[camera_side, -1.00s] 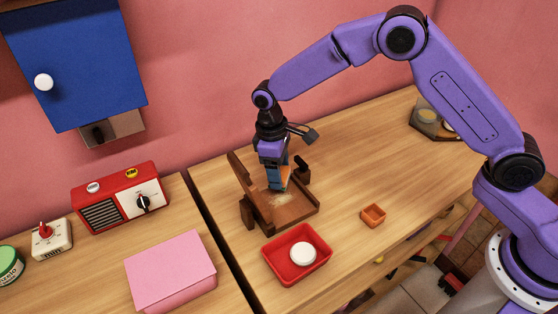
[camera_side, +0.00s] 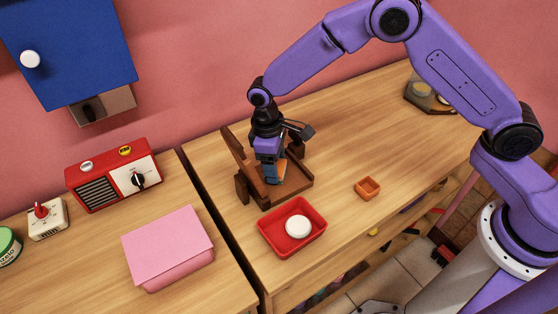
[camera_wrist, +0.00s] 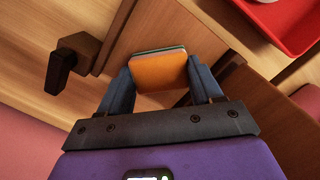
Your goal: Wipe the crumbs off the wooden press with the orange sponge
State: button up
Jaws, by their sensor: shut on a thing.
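The wooden press (camera_side: 294,184) stands on the table in the side view, with an upright back board on its left and a flat base. Its brown wood also shows in the wrist view (camera_wrist: 193,22). My gripper (camera_side: 270,179) is low over the press base and shut on the orange sponge (camera_wrist: 160,72). The sponge sits between the two blue fingers and has a greenish layer along its far edge. I cannot tell if it touches the base. I cannot make out crumbs now; the gripper and sponge cover part of the base.
A red tray (camera_side: 268,240) with a white round thing (camera_side: 298,226) stands in front of the press. A small orange box (camera_side: 367,187) is to the right. A pink box (camera_side: 168,247) and red radio (camera_side: 112,174) are on the left counter. The table's right side is mostly clear.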

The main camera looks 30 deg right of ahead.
jog(key=w, duration=0.3)
jog(key=shift+w, duration=0.15)
jog(key=shift+a, duration=0.5)
jog(key=shift+s+a, duration=0.1)
jog(key=shift+s, duration=0.25)
jog(key=shift+s+f, duration=0.1)
jog(key=shift+s, duration=1.8)
jog(key=shift+w+r, duration=0.15)
jog(key=shift+r, duration=3.95)
